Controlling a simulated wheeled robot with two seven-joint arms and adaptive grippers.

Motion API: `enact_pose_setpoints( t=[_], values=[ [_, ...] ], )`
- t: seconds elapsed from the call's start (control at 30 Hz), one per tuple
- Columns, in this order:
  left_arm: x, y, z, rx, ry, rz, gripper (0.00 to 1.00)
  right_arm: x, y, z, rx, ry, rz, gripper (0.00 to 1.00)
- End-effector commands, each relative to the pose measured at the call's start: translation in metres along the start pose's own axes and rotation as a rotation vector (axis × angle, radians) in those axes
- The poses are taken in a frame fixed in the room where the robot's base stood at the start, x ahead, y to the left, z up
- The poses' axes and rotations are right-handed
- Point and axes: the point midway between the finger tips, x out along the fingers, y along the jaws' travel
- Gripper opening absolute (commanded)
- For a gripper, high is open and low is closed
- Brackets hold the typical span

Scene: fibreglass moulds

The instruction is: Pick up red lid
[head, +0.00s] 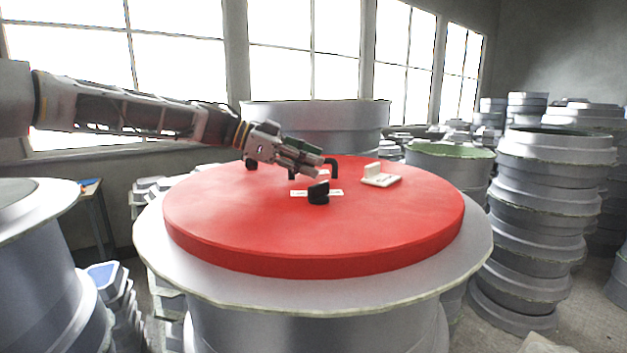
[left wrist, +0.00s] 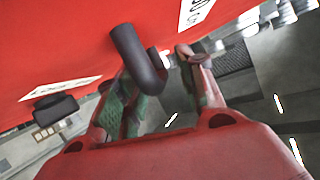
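The red lid (head: 300,235) is a large thick red disc lying flat on a round grey mould (head: 320,310) in the head view. A black hooked handle (head: 332,164) stands on it near its far side. My left gripper (head: 320,167) reaches in from the left, low over the lid, with its fingertips by this handle. In the left wrist view, the red surface (left wrist: 60,40) fills the upper left and the black handle (left wrist: 137,58) shows between the parted fingers (left wrist: 157,68). The fingers look open; no grip on the handle is visible. My right gripper is out of view.
On the lid are a short black piece (head: 318,193), a white piece with an upright tab (head: 381,177) and white labels (head: 335,193). Stacked grey moulds (head: 545,200) stand at right, another (head: 35,270) at left and a wide one (head: 330,125) behind.

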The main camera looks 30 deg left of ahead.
Motion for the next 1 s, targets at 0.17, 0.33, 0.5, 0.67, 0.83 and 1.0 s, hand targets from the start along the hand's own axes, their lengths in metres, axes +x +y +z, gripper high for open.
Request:
enact_pose_setpoints(
  t=[0.17, 0.33, 0.5, 0.67, 0.83, 1.0],
  values=[
    [0.0002, 0.0002, 0.0002, 0.000, 0.000, 0.000, 0.39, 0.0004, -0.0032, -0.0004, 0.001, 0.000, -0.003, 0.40],
    [0.0001, 0.0002, 0.0002, 0.000, 0.000, 0.000, 0.39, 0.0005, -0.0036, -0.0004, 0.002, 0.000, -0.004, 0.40],
    [0.0000, 0.0002, 0.0002, 0.000, 0.000, 0.000, 0.27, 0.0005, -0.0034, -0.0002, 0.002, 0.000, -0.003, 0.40],
    [0.0000, 0.0002, 0.0001, 0.000, 0.000, 0.000, 0.07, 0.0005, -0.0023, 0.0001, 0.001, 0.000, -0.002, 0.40],
    [-0.0001, 0.0002, 0.0001, 0.000, 0.000, 0.000, 0.00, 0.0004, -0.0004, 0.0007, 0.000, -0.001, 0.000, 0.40],
    [-0.0001, 0.0001, 0.0001, 0.000, 0.001, 0.000, 0.00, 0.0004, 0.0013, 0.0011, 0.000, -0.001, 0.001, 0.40]
  ],
)
